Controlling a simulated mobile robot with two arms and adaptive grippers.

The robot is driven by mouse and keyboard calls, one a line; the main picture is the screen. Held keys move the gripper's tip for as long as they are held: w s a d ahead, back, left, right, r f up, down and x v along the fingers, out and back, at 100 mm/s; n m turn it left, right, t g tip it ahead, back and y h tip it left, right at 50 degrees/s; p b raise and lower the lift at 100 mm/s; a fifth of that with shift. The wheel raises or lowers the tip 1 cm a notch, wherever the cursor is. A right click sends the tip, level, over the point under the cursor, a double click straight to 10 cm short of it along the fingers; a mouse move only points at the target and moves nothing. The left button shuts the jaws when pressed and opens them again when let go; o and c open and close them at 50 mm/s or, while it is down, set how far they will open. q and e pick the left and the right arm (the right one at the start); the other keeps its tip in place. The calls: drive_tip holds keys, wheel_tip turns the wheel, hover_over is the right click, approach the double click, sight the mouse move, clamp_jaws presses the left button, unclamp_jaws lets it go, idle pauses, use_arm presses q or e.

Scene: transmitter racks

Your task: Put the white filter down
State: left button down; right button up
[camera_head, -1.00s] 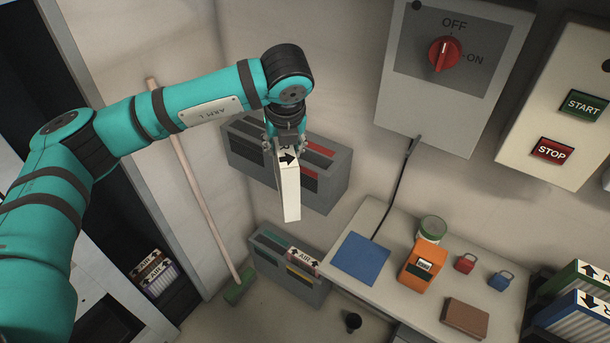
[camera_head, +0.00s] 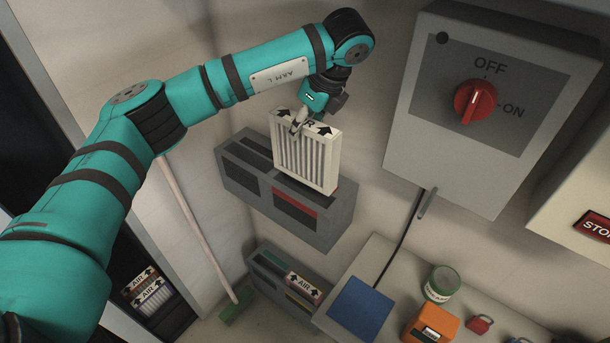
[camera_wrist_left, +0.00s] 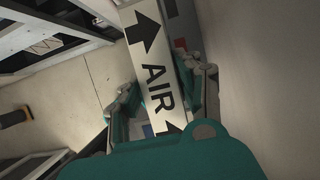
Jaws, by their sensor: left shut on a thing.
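The white filter (camera_head: 308,158) is a pleated panel with black arrows and lettering on its top edge. My left gripper (camera_head: 300,122) is shut on that top edge and holds the filter upright. The filter hangs in front of and partly over the upper grey wall bin (camera_head: 240,180), hiding part of its slots. I cannot tell whether it touches the bin. In the left wrist view the filter's "AIR" label (camera_wrist_left: 158,85) lies between the fingers. My right gripper is not in view.
A lower grey bin (camera_head: 285,290) holds a filter marked AIR (camera_head: 303,286). A bench with a blue mat (camera_head: 361,308), green-lidded tin (camera_head: 442,283) and orange device (camera_head: 432,325) stands at lower right. A switch box (camera_head: 490,165) is on the wall; a broom (camera_head: 195,225) leans left.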

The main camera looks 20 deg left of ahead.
sight(303, 171)
use_arm(q)
wheel_tip(303, 171, down, 7)
drive_tip(key=shift+s+d+f, duration=0.1)
drive_tip(key=shift+f, duration=0.05)
drive_tip(key=shift+s+f, duration=0.25)
drive_tip(key=shift+f, duration=1.2)
drive_tip(key=shift+s+f+p, duration=0.3)
drive_tip(key=shift+f+p, duration=0.25)
drive_tip(key=shift+f, duration=0.4)
drive_tip(key=shift+w+f, duration=0.85)
drive_tip(key=shift+f, duration=0.15)
drive_tip(key=shift+w+a, duration=0.25)
drive_tip(key=c, duration=1.2)
unclamp_jaws()
drive_tip(key=shift+s+r, duration=0.15)
drive_tip(key=shift+o, duration=1.2)
drive_tip(key=shift+s+d+r, duration=0.1)
drive_tip(key=shift+s+r, duration=0.15)
drive_tip(key=shift+s, duration=0.05)
drive_tip(key=shift+o, duration=0.3)
drive_tip(key=shift+s+r, duration=0.1)
drive_tip(key=shift+w, duration=0.3)
drive_tip(key=shift+d+r, duration=0.2)
drive_tip(key=b+v, duration=0.1)
drive_tip(key=v, duration=1)
drive_tip(key=shift+r, duration=0.25)
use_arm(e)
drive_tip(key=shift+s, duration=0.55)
